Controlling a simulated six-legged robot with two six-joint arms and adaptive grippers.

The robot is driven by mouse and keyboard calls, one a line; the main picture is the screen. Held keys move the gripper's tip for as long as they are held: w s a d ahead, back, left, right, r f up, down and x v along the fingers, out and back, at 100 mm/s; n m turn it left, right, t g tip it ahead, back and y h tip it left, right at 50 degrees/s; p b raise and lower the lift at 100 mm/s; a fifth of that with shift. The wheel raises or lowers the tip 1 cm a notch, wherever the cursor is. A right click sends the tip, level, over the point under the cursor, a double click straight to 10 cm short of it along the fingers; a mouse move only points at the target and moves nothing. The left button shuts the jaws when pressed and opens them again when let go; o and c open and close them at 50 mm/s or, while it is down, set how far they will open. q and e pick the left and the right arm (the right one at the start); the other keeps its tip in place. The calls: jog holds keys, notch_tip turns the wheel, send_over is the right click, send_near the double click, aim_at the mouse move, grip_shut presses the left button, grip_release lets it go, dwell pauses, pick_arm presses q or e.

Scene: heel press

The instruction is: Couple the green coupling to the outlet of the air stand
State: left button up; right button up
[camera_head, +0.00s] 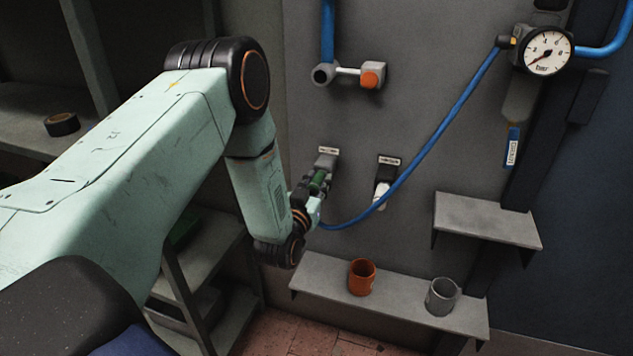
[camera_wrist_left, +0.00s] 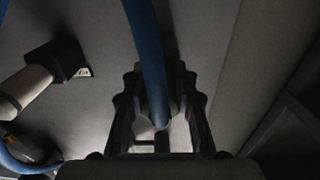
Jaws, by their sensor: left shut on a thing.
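The green coupling (camera_head: 318,181) sits at the end of the blue hose (camera_head: 435,137), in front of the left labelled outlet (camera_head: 327,160) on the grey panel of the stand. My left gripper (camera_head: 313,188) is shut on the coupling, just below this outlet. The coupling's upper end looks close to or against the outlet block; I cannot tell whether it is seated. In the left wrist view the hose (camera_wrist_left: 150,55) runs between the two fingers (camera_wrist_left: 160,112) and hides most of the coupling. My right gripper is not in view.
A second labelled outlet (camera_head: 389,166) to the right has a white coupling (camera_head: 381,195) at it. A pressure gauge (camera_head: 547,51) is at top right, and a valve with an orange knob (camera_head: 371,79) is above. A shelf (camera_head: 402,307) below bears an orange cup (camera_head: 362,277) and a grey cup (camera_head: 442,296).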

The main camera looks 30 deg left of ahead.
pick_arm(q)
grip_shut()
jog(key=shift+p+v, duration=1.15)
jog(key=shift+v, duration=1.85)
jog(key=shift+s, duration=0.1)
jog(key=shift+p+v, duration=0.55)
jog(key=shift+v, duration=1.1)
jog(key=shift+r, duration=0.1)
notch_tip(320, 180, up, 24)
jog(key=p, duration=2.2)
send_over(312, 191)
jog(key=v, duration=0.6)
jog(key=shift+a, duration=0.1)
